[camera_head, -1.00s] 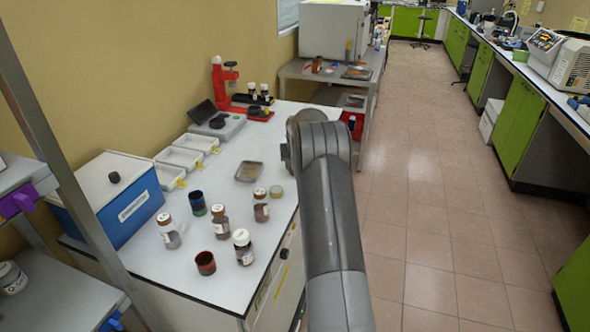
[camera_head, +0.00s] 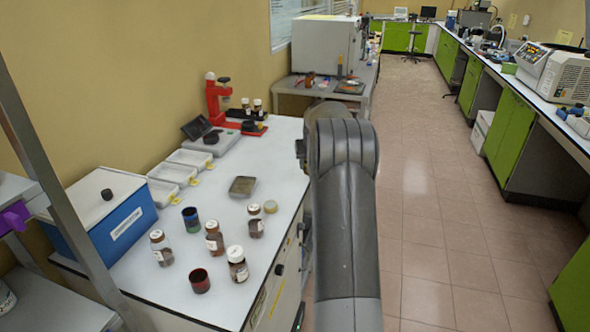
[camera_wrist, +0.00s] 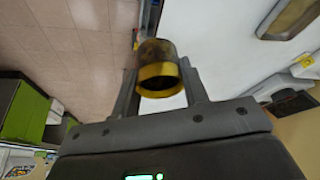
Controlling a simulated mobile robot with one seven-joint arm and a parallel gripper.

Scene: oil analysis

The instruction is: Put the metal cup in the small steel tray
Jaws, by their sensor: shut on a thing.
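The metal cup (camera_wrist: 158,65) is between the two fingers of my gripper (camera_wrist: 160,83) in the wrist view. It is a short, dark, worn cylinder with a yellow band at the end nearest the camera. My gripper is shut on it and holds it near the edge of the white worktop. In the head view my arm hides the gripper and cup. The small steel tray (camera_head: 243,186), shallow and square, lies on the worktop left of my arm. Part of it also shows at the upper right of the wrist view (camera_wrist: 292,20).
Brown bottles (camera_head: 214,237), a dark red cup (camera_head: 200,281) and a blue-green cup (camera_head: 191,219) stand in front of the tray. White trays (camera_head: 172,173) lie to its left. A red stand (camera_head: 217,103) is behind. The worktop (camera_head: 262,155) behind the tray is mostly clear.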

